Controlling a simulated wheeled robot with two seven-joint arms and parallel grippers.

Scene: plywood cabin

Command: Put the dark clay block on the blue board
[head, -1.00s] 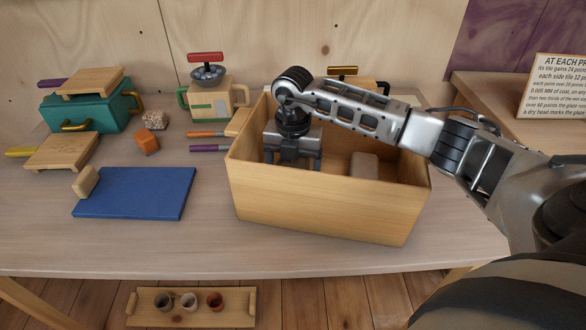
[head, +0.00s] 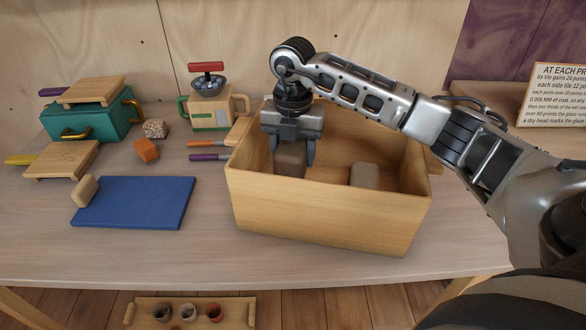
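My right gripper (head: 293,157) reaches over the back left of the wooden box, fingers pointing down. It is shut on a dark grey-brown clay block (head: 290,161), which sits between the fingers just under the palm. The box's front wall hides the space beneath the block. Another brownish block (head: 364,176) lies in the right part of the box. The blue board (head: 140,204) lies flat on the table left of the box, with a pale wooden block (head: 85,190) at its left edge. My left gripper is not in view.
The wooden box (head: 325,212) has high walls around the gripper. Purple- and orange-handled tools (head: 207,157) lie between box and board. An orange block (head: 147,150), a speckled lump (head: 155,128), a teal case (head: 88,122) and a toy-like machine (head: 210,108) stand behind. Most of the board is bare.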

